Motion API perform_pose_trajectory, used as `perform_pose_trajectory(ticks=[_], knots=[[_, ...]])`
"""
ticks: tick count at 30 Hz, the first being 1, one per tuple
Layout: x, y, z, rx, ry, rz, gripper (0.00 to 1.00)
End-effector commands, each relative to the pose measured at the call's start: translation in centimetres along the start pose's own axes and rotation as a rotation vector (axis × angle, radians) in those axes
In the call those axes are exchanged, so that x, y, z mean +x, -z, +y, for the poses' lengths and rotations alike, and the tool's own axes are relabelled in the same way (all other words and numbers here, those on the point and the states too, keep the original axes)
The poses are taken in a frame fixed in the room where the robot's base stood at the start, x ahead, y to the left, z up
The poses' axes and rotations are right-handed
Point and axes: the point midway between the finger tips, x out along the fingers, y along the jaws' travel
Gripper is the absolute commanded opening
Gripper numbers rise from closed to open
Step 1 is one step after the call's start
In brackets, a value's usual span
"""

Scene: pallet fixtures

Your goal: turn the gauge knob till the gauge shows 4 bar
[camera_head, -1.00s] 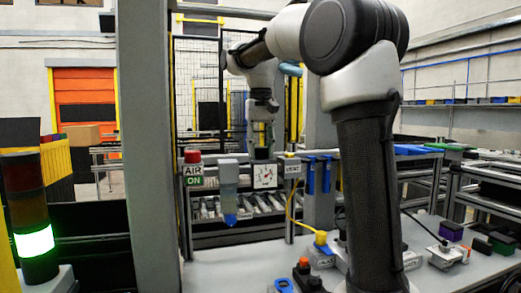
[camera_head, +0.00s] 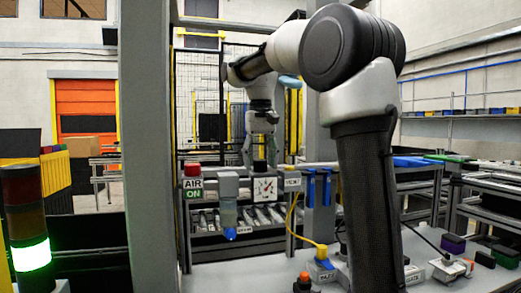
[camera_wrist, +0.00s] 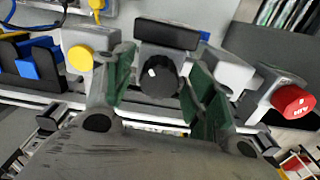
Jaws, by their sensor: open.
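The gauge (camera_head: 265,188) is a white square dial on the rail, with thin pointers too small to read. Its black round knob (camera_head: 260,166) sits on top of it. In the wrist view the knob (camera_wrist: 160,80) is dark and ribbed, with a white mark towards its left side. My gripper (camera_head: 260,152) points down over the knob. In the wrist view my gripper (camera_wrist: 160,65) is open, with one green-padded finger on each side of the knob. A gap shows beside the knob; I cannot tell whether the fingertips reach down around it.
A red button (camera_head: 192,169) with an AIR ON sign and a blue-bottomed filter bowl (camera_head: 229,205) stand left of the gauge. A VENT sign (camera_head: 292,182) and blue clips (camera_head: 318,187) are to its right. A yellow knob (camera_wrist: 82,58) also shows in the wrist view.

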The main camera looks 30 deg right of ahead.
Motion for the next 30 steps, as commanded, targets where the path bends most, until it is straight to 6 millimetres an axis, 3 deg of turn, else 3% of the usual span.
perform_pose_trajectory(ticks=[15, 21, 30], knots=[[-10.0, 0.1, 0.0, 0.0, 0.001, 0.003, 0.56], [-11.4, 0.0, 0.0, 0.0, 0.001, 0.003, 0.56], [-11.5, 0.0, 0.0, 0.0, 0.0, 0.002, 0.56]])
